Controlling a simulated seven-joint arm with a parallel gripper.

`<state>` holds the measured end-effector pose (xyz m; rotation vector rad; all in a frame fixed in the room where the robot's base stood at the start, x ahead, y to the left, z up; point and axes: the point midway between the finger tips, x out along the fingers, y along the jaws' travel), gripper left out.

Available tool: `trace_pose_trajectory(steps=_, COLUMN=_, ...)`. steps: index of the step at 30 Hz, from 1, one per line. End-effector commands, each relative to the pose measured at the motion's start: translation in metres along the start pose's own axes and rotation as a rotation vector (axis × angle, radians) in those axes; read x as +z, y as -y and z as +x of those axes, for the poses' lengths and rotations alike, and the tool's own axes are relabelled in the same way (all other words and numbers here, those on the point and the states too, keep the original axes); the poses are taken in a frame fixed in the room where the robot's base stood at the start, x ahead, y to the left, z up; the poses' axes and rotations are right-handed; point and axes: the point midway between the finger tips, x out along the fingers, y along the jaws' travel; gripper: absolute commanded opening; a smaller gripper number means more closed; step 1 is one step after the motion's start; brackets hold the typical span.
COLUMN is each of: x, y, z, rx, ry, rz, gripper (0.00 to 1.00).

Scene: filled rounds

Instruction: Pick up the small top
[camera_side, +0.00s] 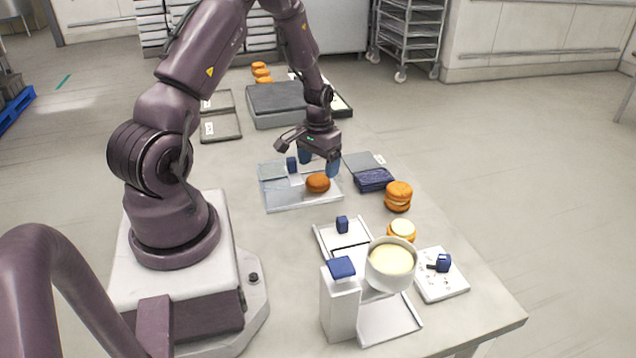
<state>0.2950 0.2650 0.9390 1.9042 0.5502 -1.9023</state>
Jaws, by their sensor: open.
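A small brown top (318,184) sits on a pale metal tray (285,204) near the middle of the table. My gripper (319,164) points down just above and behind the top, with its blue fingers apart. One finger is to the left and the other to the right, close to the top's upper edge. I cannot tell whether either finger touches it. A round base with pale filling (402,230) stands uncovered to the front right.
A finished filled round (398,194) stands right of the tray, near a folded dark blue cloth (374,180). A bowl of cream (391,266), a white post with a blue cap (341,298) and a white board (442,284) crowd the front. A grey box (277,104) stands behind.

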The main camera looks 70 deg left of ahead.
Motion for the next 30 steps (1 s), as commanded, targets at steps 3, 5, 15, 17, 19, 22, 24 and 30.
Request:
trace_pose_trajectory(steps=3, x=0.003, y=0.002, z=0.019, rx=0.001, ry=0.005, rz=-0.001, gripper=0.78)
trace_pose_trajectory(steps=5, x=0.004, y=0.003, z=0.028, rx=0.002, ry=0.005, rz=-0.001, gripper=0.78)
trace_pose_trajectory(steps=15, x=0.003, y=0.003, z=0.047, rx=0.0, ry=0.0, rz=-0.001, gripper=0.78)
trace_pose_trajectory(steps=17, x=0.003, y=0.003, z=0.047, rx=0.0, ry=0.0, rz=-0.001, gripper=0.78)
trace_pose_trajectory(steps=19, x=0.003, y=0.003, z=0.047, rx=0.0, ry=0.0, rz=-0.001, gripper=0.69)
trace_pose_trajectory(steps=22, x=0.003, y=0.003, z=0.047, rx=0.0, ry=0.001, rz=-0.001, gripper=0.54)
trace_pose_trajectory(steps=24, x=0.003, y=0.003, z=0.047, rx=0.0, ry=0.001, rz=-0.001, gripper=0.54)
trace_pose_trajectory(steps=30, x=0.003, y=0.003, z=0.046, rx=0.0, ry=0.0, rz=-0.001, gripper=0.54)
